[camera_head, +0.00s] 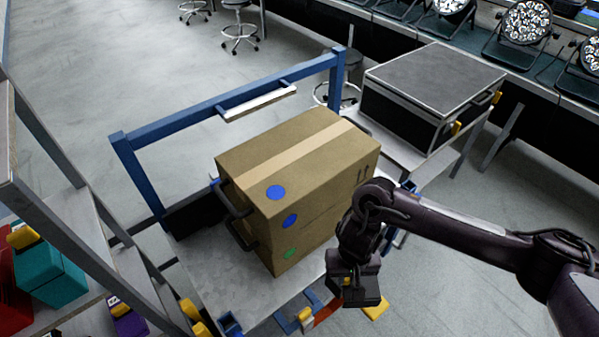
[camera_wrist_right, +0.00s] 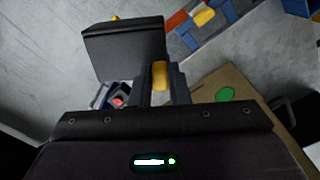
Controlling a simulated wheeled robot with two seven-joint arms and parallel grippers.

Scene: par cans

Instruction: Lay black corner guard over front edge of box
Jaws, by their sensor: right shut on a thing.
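The cardboard box (camera_head: 300,180) stands on a grey cart deck, with a strip of tape on top and blue and green dots on its side. A box corner with the green dot shows in the right wrist view (camera_wrist_right: 232,82). The black corner guard (camera_head: 366,293) hangs under my right gripper (camera_head: 350,280), to the right of the box and apart from it. In the right wrist view the guard (camera_wrist_right: 125,50) shows as a folded dark piece beyond the fingers, which are shut on its yellow tab (camera_wrist_right: 160,76). My left gripper is not in view.
A blue rail frame (camera_head: 230,97) rises behind the box. Black curved handles (camera_head: 238,203) stick out at the box's left side. Blue, red and yellow parts (camera_head: 305,315) lie at the cart's front edge. A black case (camera_head: 425,95) stands behind right; a shelf (camera_head: 75,225) stands left.

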